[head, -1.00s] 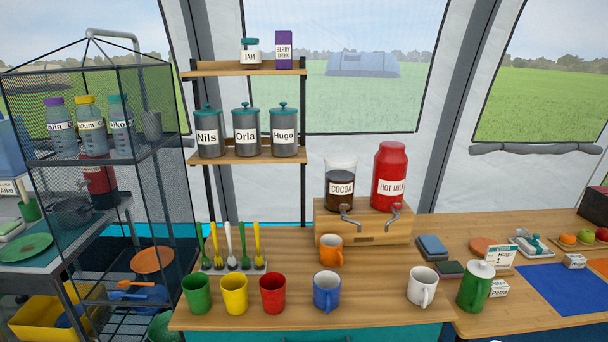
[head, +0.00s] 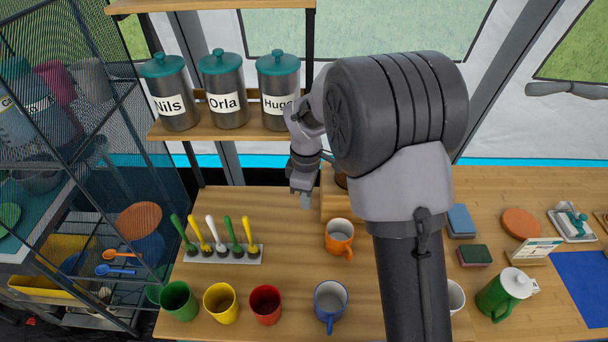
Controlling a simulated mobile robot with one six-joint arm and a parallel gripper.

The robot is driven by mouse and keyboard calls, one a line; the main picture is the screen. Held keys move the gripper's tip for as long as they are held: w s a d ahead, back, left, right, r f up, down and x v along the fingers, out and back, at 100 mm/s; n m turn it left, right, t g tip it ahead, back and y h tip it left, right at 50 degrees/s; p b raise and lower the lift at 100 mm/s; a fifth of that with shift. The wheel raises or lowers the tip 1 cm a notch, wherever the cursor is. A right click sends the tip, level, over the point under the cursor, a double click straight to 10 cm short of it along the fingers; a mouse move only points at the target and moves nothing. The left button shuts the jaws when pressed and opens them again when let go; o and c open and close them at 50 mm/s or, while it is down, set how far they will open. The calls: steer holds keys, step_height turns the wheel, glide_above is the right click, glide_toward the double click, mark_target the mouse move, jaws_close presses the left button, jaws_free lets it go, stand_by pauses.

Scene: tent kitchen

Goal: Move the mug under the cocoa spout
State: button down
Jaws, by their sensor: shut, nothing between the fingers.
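An orange mug (head: 340,238) stands upright on the counter in front of the wooden dispenser stand (head: 335,205). A blue mug (head: 329,302) stands nearer the front edge. A white mug (head: 456,297) is partly hidden by my arm at the right. The cocoa container and its spout are hidden behind my arm; only the stand's left part shows. My gripper (head: 305,203) points down, small in view, just left of the stand and up and left of the orange mug. It is shut and empty, apart from every mug.
Green (head: 179,300), yellow (head: 221,303) and red (head: 265,304) cups line the front left. A spoon rack (head: 222,254) sits behind them. The shelf (head: 225,130) with labelled canisters stands beside my wrist. A green jug (head: 500,294) is at the right.

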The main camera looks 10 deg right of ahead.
mark_target(332, 229)
steer(key=f+b, duration=0.1)
steer(key=f, duration=0.2)
steer(key=f+b, duration=0.2)
steer(key=f, duration=0.2)
steer(key=s+f+b, duration=0.1)
steer(key=f, duration=0.2)
steer(key=shift+f, duration=0.2)
steer(key=d, duration=0.1)
steer(key=s+d+b, duration=0.1)
steer(key=d, duration=0.1)
steer(key=shift+s+d+r, duration=0.1)
steer(key=shift+s+r, duration=0.05)
steer(key=shift+r, duration=0.05)
steer(key=shift+s+d, duration=0.1)
steer(key=shift+d, duration=0.15)
steer(key=shift+s+d+r, duration=0.1)
steer(key=shift+s+d, duration=0.15)
steer(key=shift+d, duration=0.35)
steer(key=shift+s+d+r, duration=0.1)
steer(key=shift+s+d, duration=0.15)
steer(key=shift+d, duration=0.3)
steer(key=shift+s+d+f, duration=0.15)
steer(key=shift+d, duration=0.15)
steer(key=shift+a, duration=0.1)
step_height(332, 229, up, 17)
steer(key=p, duration=0.7)
steer(key=shift+r, duration=0.2)
